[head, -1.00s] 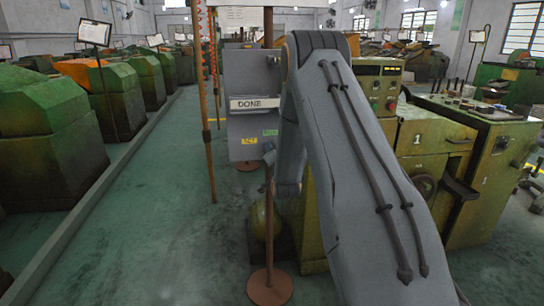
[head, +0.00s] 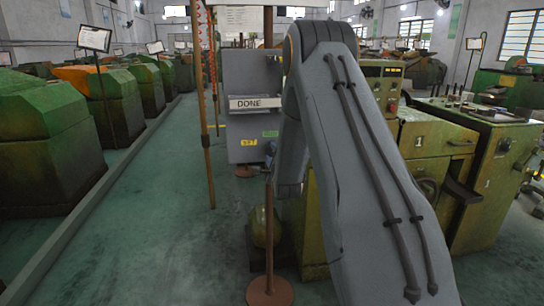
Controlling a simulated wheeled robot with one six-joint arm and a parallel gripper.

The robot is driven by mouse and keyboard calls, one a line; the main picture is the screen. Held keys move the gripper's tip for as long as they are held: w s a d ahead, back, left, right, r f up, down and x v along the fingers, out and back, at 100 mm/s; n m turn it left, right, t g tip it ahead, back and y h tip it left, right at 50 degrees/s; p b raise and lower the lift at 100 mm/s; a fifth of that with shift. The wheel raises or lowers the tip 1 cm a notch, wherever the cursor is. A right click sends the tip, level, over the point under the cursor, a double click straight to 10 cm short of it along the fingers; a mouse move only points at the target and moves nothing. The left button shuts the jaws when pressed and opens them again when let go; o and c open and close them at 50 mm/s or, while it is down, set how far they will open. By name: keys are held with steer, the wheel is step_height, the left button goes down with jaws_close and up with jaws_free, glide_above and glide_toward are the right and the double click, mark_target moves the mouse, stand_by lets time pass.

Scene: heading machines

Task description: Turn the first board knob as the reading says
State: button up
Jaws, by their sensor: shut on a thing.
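A grey board-like cabinet (head: 238,75) stands upright near the middle of the head view. It bears a white plate reading DONE (head: 256,103) and small yellow and green labels near its lower edge. I cannot make out any knob on it. My grey arm fills the centre right, rising to a bent elbow and dropping to its wrist beside the cabinet's lower right corner. The arm covers the area to the right of the cabinet.
A thin post with a round brown base (head: 270,291) stands close in front. A green machine marked 1 (head: 432,145) and its control panel (head: 382,82) are at right. Green machines (head: 45,140) line the left. The aisle floor (head: 150,220) between is clear.

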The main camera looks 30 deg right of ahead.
steer(key=shift+m, duration=0.9)
steer(key=o, duration=1.1)
steer(key=shift+c, duration=0.2)
steer(key=b+v, duration=0.1)
steer(key=v, duration=0.7)
